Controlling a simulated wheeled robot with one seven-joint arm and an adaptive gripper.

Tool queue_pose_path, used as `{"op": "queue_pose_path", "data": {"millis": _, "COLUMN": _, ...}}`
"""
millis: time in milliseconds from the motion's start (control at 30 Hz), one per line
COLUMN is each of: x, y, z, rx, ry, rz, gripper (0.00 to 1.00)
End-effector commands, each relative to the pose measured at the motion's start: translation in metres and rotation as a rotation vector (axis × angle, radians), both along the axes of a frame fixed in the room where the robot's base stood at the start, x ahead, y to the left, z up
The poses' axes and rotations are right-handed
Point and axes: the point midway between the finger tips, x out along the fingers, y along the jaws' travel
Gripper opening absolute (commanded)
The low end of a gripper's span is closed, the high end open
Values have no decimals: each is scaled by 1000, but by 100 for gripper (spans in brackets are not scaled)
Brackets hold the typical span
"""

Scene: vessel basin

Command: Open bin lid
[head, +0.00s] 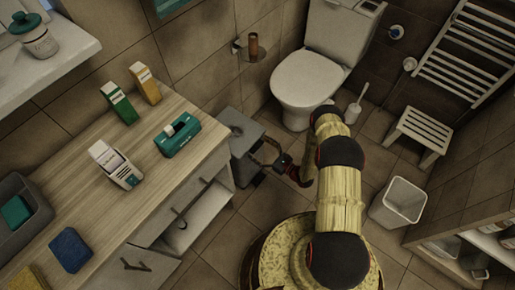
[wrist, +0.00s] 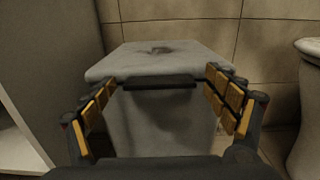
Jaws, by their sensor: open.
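A grey bin (wrist: 160,125) stands in front of my gripper in the wrist view, with its lid (wrist: 185,58) lying closed on top. A dark handle strip (wrist: 160,83) runs along the lid's front edge. In the head view the bin lid (head: 236,127) shows between the counter and the toilet, and my gripper partly covers the bin's front. My gripper (wrist: 160,79) is open and empty, its yellow-padded fingers spread to either side of the handle strip. Whether the fingers touch the bin cannot be told. The gripper also shows in the head view (head: 254,158).
A wooden counter (head: 75,175) with open drawers (head: 195,215) stands close left of the bin. A toilet (head: 305,80) stands to the right behind it. A white open-topped basket (head: 399,201) and a white stool (head: 420,130) stand on the floor at right.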

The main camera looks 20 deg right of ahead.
Motion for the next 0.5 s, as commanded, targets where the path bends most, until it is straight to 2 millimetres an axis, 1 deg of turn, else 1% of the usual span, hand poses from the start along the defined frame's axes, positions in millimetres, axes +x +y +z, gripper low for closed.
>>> {"op": "queue_pose_path", "data": {"millis": 100, "x": 6, "y": 6, "z": -1, "rx": 0, "ry": 0, "rz": 2, "gripper": 86}}
{"op": "queue_pose_path", "data": {"millis": 400, "x": 8, "y": 6, "z": 0, "rx": 0, "ry": 0, "rz": 0, "gripper": 86}}
{"op": "queue_pose_path", "data": {"millis": 500, "x": 8, "y": 6, "z": 0, "rx": 0, "ry": 0, "rz": 0, "gripper": 81}}
